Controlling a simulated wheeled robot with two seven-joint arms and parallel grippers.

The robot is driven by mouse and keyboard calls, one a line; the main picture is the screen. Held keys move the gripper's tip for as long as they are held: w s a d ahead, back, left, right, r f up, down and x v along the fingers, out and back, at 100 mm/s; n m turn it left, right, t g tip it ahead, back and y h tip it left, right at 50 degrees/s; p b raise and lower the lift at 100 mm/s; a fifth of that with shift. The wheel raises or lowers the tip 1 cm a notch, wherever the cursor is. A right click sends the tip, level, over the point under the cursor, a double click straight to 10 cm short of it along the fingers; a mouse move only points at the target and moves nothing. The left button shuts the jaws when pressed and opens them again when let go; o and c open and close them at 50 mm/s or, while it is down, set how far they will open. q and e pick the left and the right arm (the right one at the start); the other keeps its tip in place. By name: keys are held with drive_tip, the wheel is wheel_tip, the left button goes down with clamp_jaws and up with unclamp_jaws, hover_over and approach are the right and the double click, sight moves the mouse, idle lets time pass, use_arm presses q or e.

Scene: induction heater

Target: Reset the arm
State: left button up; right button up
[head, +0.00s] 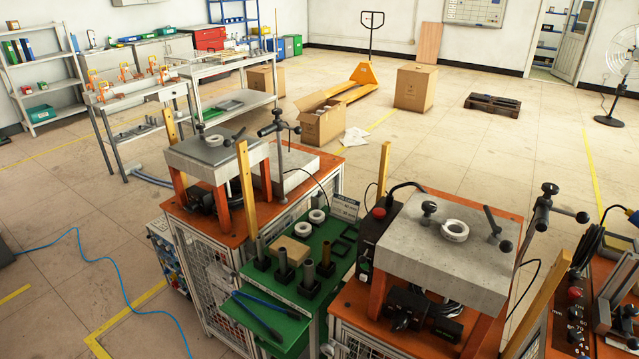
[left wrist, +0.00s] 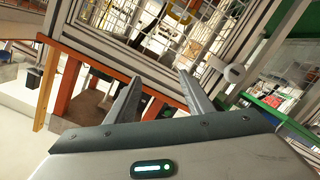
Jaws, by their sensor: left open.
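My left gripper (left wrist: 160,77) shows in the left wrist view with its two grey fingers spread apart and nothing between them. Beyond the fingers are a metal frame with wire mesh (left wrist: 150,22) and orange-brown legs (left wrist: 66,85), tilted in the picture. Neither gripper can be made out in the head view. My right gripper is not seen.
In the head view, two heater stations with grey top plates (head: 395,255) (head: 190,158) flank a green bench (head: 258,283) holding dark cylinders and white rings. A white ring (head: 454,231) lies on the nearer plate. Cartons (head: 415,88) and a yellow pallet jack (head: 369,76) stand behind.

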use_arm(q)
drive_tip(key=s+a+f+m+g+y, duration=0.15)
drive_tip(key=s+a+f, duration=0.3)
drive_tip(key=f, duration=0.55)
drive_tip(key=s+a+f+g+y+b, duration=0.15)
drive_tip(key=s+a+f, duration=0.35)
drive_tip(key=f, duration=0.6)
drive_tip(key=s+a+f+g+y, duration=0.2)
drive_tip(key=s+a+f+g, duration=0.15)
drive_tip(key=a+f, duration=0.5)
drive_tip(key=s+a+f+g+y, duration=0.1)
drive_tip(key=s+a+f+g, duration=0.1)
drive_tip(key=s+a+f, duration=0.4)
drive_tip(key=s+a+f+m+g+y, duration=0.1)
drive_tip(key=s+a+f, duration=0.5)
drive_tip(key=s, duration=0.8)
drive_tip(key=s+a+f+g+y, duration=0.2)
drive_tip(key=s+a+f, duration=0.4)
drive_tip(key=s, duration=0.4)
drive_tip(key=shift+g+b, duration=0.4)
drive_tip(key=shift+g, duration=0.25)
drive_tip(key=shift+w+d+m, duration=0.1)
drive_tip(key=shift+d+m, duration=0.05)
drive_tip(key=shift+m, duration=0.1)
